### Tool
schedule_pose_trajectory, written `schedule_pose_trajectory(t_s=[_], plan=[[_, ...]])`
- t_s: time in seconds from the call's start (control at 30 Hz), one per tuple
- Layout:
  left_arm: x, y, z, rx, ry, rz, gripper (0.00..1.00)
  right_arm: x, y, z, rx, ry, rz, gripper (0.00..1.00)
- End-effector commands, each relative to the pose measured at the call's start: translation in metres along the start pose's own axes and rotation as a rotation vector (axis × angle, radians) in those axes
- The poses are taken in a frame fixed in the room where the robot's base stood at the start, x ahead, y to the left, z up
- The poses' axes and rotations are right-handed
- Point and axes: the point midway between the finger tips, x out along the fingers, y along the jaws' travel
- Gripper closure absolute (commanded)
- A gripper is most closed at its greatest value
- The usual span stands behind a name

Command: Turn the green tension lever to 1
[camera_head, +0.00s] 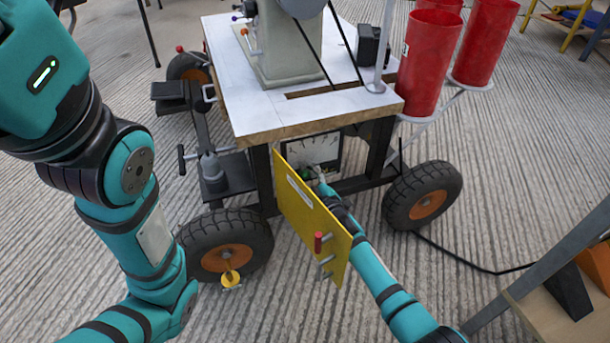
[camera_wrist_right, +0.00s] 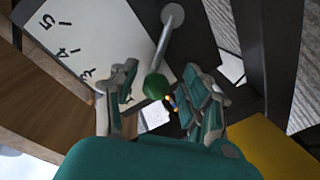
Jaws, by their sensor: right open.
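The green tension lever has a grey rod and a green knob (camera_wrist_right: 156,87) in the right wrist view. Its rod runs up to a round pivot at the top. A white dial plate (camera_wrist_right: 95,38) beside it shows 5, 4 and, partly covered, 3; the 1 is not readable. In the head view the dial plate (camera_head: 311,150) sits under the cart top. My right gripper (camera_wrist_right: 161,92) is open, with its fingers on either side of the knob; contact is unclear. In the head view my right gripper (camera_head: 318,186) is partly hidden. My left arm shows, but its gripper does not.
A yellow panel (camera_head: 305,215) with a red-handled lever hangs open beside my right forearm. The cart top (camera_head: 265,115) is above the dial, with wheels (camera_head: 422,196) at its corners. Red cylinders (camera_head: 430,60) stand at the right. A black cable lies on the floor.

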Motion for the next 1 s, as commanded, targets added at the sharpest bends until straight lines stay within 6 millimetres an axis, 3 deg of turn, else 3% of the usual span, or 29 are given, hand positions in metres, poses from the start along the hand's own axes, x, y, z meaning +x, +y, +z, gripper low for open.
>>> schedule_pose_trajectory(t_s=[0.17,0.67,1.0], plan=[[-0.001,-0.001,0.001,0.001,-0.005,-0.002,0.60,0.000,0.007,-0.005,-0.001,0.002,0.004,0.52],[0.000,0.000,0.001,0.000,-0.002,-0.001,0.60,-0.008,0.060,-0.068,-0.002,0.002,0.002,0.52],[0.000,0.000,0.000,0.000,-0.002,-0.001,0.60,-0.009,0.066,-0.075,0.000,-0.001,0.000,0.52]])
